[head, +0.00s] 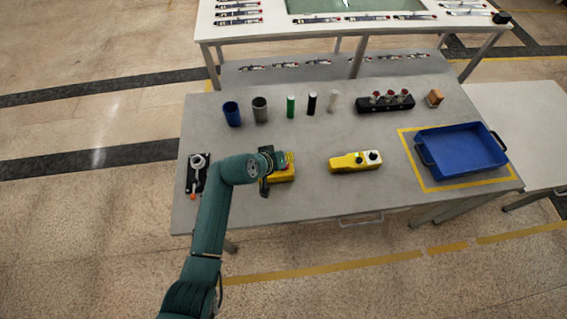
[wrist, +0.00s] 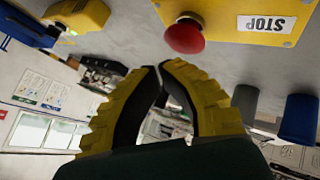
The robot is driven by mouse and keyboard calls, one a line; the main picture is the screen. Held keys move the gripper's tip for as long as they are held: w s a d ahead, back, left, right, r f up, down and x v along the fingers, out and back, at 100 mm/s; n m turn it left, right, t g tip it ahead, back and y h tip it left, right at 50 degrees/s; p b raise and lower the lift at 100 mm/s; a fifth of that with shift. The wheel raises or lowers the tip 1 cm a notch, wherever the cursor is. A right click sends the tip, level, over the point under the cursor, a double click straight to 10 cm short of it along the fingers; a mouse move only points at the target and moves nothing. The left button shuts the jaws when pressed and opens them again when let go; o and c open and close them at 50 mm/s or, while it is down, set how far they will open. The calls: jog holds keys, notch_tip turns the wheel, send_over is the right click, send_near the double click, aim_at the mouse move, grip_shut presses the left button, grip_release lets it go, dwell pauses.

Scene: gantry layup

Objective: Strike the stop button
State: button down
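The stop button is a red mushroom knob (wrist: 185,36) on a yellow box (wrist: 225,18) with a STOP label (wrist: 265,23), which appears upside down in the wrist view. In the head view the yellow box (head: 284,176) stands on the grey table, and my gripper partly hides it. My gripper (head: 281,161) is over the box, close to the knob. In the wrist view its yellow ridged fingers (wrist: 161,68) meet at the tips with nothing between them. The knob lies just beyond the fingertips, apart from them in that picture.
A yellow control box (head: 356,161) with a green light stands to the right. A clamp-like device (head: 197,172) lies to the left. Blue (head: 232,114) and grey (head: 260,110) cups and several small cylinders stand behind. A blue tray (head: 421,153) is at the far right.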

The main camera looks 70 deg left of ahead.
jog(key=shift+f, duration=0.1)
dwell(0.4)
jog(key=shift+f, duration=0.3)
jog(key=shift+f+b, duration=0.6)
jog(key=shift+f, duration=0.05)
dwell(0.5)
jog(key=shift+r+p, duration=1)
jog(key=shift+r, duration=0.05)
jog(key=shift+r, duration=0.1)
notch_tip(320, 180, up, 5)
jog(key=p, duration=0.5)
